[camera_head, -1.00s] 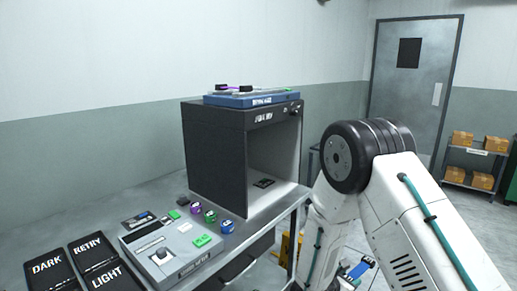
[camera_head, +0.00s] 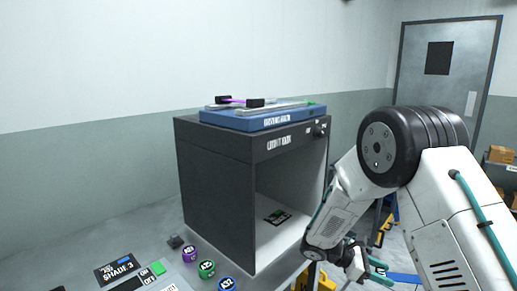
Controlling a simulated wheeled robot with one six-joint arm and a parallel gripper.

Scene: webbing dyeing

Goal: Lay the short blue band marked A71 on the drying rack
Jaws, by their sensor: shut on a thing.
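The drying rack (camera_head: 278,123) is a blue tray on top of the dark box. A purple band with black ends (camera_head: 232,100) and a green-tipped pale strip (camera_head: 285,104) lie on it. My gripper (camera_head: 376,268) is low at the right, beside the table and below the rack's level, partly hidden by my own arm. It is shut on a blue band (camera_head: 404,278), which sticks out to the right. The mark on this band cannot be read.
The dark box (camera_head: 215,190) is open at the front, with a black card (camera_head: 277,217) inside. A grey door (camera_head: 445,70) is behind.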

